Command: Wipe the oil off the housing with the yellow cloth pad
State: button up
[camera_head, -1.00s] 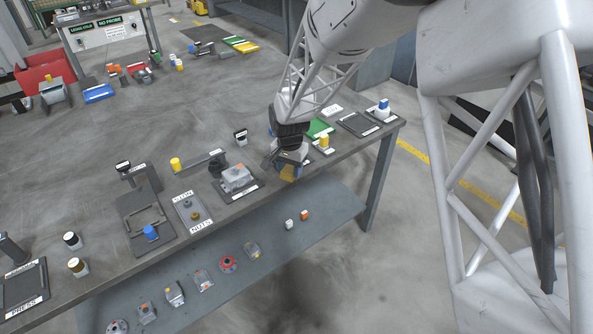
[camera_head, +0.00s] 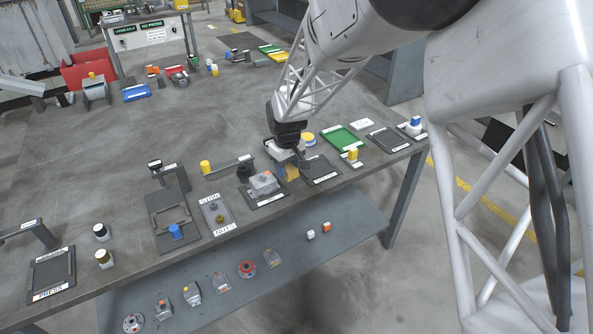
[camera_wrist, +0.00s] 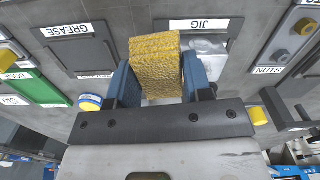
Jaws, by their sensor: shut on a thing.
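My gripper (camera_head: 290,166) is shut on the yellow cloth pad (camera_head: 292,173), just right of the housing. In the wrist view the pad (camera_wrist: 155,66) is a rough yellow block between the blue fingers of my gripper (camera_wrist: 159,82). The housing (camera_head: 264,183) is a grey metal block on the dark jig plate (camera_head: 250,197). In the wrist view the housing (camera_wrist: 208,46) shows as a silvery shape beside the pad, partly hidden by the pad and a finger. Pad and housing look apart, though contact is hard to judge. I cannot make out oil on the housing.
The grease plate (camera_head: 320,171) lies empty to the right. Left of the jig are the nuts tray (camera_head: 217,214), a yellow cylinder (camera_head: 205,167) and a dark fixture (camera_head: 168,215).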

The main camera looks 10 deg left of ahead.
jog(key=a+n, duration=0.2)
jog(key=a+r+n, duration=0.1)
jog(key=n, duration=0.2)
jog(key=a+r+n, duration=0.1)
jog(key=a+n, duration=0.1)
jog(key=n, duration=0.1)
jog(key=shift+s+a, duration=0.3)
jog(key=shift+s, duration=0.1)
jog(key=a+n, duration=0.2)
jog(key=n, duration=0.1)
jog(key=a+r+n, duration=0.1)
jog(key=n, duration=0.1)
jog(key=shift+s, duration=0.35)
jog(key=n, duration=0.1)
jog(key=a+n, duration=0.2)
jog(key=shift+s+r, duration=0.3)
jog(key=shift+r, duration=0.1)
jog(key=shift+f, duration=0.1)
